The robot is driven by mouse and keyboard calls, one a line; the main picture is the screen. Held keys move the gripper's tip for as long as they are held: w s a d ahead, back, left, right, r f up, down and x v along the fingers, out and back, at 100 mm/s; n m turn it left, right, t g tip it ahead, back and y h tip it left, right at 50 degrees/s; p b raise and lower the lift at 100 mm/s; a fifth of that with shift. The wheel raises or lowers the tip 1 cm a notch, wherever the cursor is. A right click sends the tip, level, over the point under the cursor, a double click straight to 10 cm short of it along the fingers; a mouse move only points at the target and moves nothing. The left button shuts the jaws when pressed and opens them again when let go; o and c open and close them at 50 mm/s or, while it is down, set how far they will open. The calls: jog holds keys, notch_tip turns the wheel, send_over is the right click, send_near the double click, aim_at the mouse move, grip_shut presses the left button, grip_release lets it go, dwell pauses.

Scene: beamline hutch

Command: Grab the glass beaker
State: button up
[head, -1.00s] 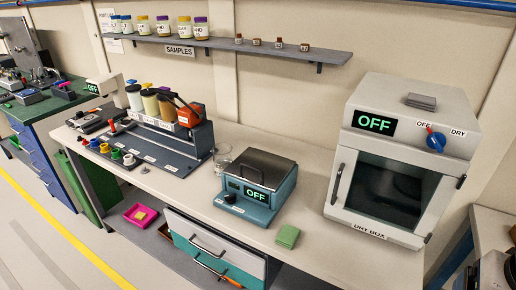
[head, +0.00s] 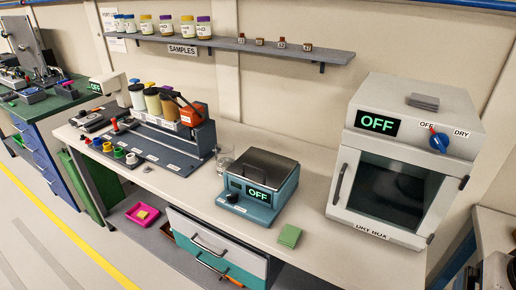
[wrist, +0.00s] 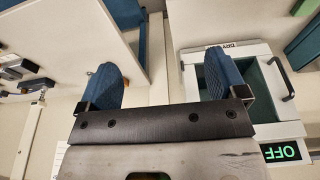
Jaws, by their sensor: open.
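The glass beaker (head: 224,158) is a small clear vessel on the bench in the head view. It stands upright between the dark bottle rack and the teal balance, partly hidden by the balance. My gripper (wrist: 160,85) shows in the wrist view with two blue fingers spread wide and nothing between them. The head view does not show the gripper's fingers, and I cannot make out the beaker in the wrist view.
The teal balance (head: 258,188) reading OFF stands right of the beaker, and the bottle rack (head: 190,150) stands left. A dry box (head: 405,160) fills the right of the bench. A sample shelf (head: 235,41) hangs above. A green block (head: 289,236) lies at the front.

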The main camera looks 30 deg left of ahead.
jog(key=shift+a, duration=0.1)
jog(key=w+a+n+t+y, duration=0.1)
jog(key=w+a+t+y, duration=0.1)
jog(key=w+a, duration=1.15)
jog(key=w+a+n+t+y, duration=0.25)
jog(key=w+a, duration=0.35)
jog(key=a, duration=1.5)
jog(key=w+a+n+t+y, duration=0.1)
jog(key=w+a+t+y, duration=0.15)
jog(key=w+a, duration=1.15)
jog(key=t+h, duration=0.2)
jog(key=t, duration=0.1)
send_near(225, 159)
notch_tip(225, 159, up, 3)
jog(key=a, duration=0.1)
jog(key=shift+w+a, duration=0.15)
jog(key=shift+w, duration=0.15)
jog(key=x, duration=0.7)
